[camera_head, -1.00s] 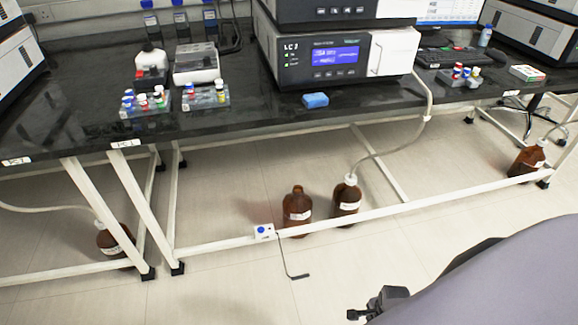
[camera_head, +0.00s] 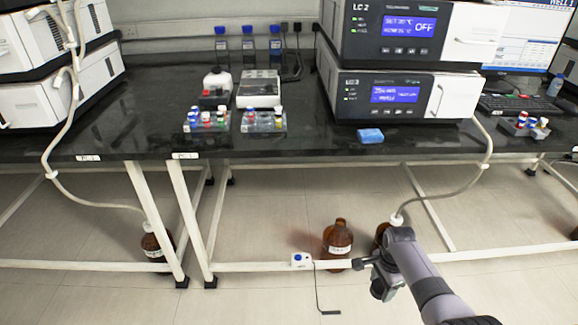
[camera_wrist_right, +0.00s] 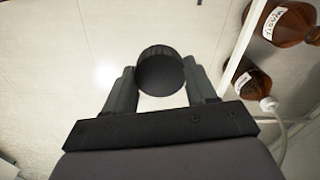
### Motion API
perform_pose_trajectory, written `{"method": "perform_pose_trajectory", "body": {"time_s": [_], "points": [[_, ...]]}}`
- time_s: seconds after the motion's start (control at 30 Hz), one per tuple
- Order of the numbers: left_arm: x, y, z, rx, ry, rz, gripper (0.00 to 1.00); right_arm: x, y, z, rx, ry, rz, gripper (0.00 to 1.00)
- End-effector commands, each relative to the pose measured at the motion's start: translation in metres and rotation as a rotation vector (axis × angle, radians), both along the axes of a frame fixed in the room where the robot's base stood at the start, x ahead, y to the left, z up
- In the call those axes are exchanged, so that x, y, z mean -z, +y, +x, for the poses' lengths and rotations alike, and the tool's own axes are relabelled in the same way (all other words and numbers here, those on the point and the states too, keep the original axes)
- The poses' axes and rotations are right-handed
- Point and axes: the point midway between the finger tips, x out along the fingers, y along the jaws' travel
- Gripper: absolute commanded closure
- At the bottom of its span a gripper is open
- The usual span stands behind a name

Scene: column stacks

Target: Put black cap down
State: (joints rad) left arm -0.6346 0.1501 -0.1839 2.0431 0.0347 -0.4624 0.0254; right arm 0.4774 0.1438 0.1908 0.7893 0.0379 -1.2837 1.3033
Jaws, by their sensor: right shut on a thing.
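The black cap (camera_wrist_right: 160,72) is a round, ribbed, dark cap between the fingers of my right gripper (camera_wrist_right: 162,88) in the right wrist view. The gripper is shut on it and holds it over the pale floor. In the head view my right gripper (camera_head: 368,264) is small and dark, in front of the table's lower rail; the cap is hard to make out there. A brown bottle (camera_head: 337,240) with no tube stands on the floor just left of and behind the gripper. My left gripper is not in view.
A second brown bottle (camera_head: 382,232) with a tube is partly hidden by my right arm. The black tabletop (camera_head: 290,146) holds vial racks (camera_head: 263,122), a blue sponge (camera_head: 370,136) and stacked instruments (camera_head: 398,95). Tabletop left of the racks is clear. White rails cross below.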

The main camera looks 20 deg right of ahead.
Motion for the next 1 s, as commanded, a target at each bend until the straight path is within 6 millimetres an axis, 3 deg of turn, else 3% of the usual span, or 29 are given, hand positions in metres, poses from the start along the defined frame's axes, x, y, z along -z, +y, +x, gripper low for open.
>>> {"method": "perform_pose_trajectory", "body": {"time_s": [0.03,0.2,0.3,0.5,0.67,0.8,1.0], "points": [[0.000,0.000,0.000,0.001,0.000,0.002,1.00,-0.020,0.002,0.020,-0.032,-0.007,-0.004,0.72],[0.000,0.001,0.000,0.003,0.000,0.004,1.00,-0.084,0.022,0.070,-0.160,-0.006,-0.004,0.72],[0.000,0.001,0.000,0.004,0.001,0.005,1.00,-0.124,0.037,0.093,-0.251,-0.006,-0.005,0.72],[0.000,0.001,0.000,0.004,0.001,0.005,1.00,-0.199,0.075,0.121,-0.458,-0.004,-0.004,0.72],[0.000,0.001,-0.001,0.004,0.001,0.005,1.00,-0.255,0.109,0.125,-0.655,-0.004,-0.007,0.72],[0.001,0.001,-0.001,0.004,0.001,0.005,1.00,-0.295,0.138,0.113,-0.856,-0.002,-0.009,0.72],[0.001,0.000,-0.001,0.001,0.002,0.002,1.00,-0.325,0.164,0.081,-1.086,0.003,-0.006,0.72]]}}
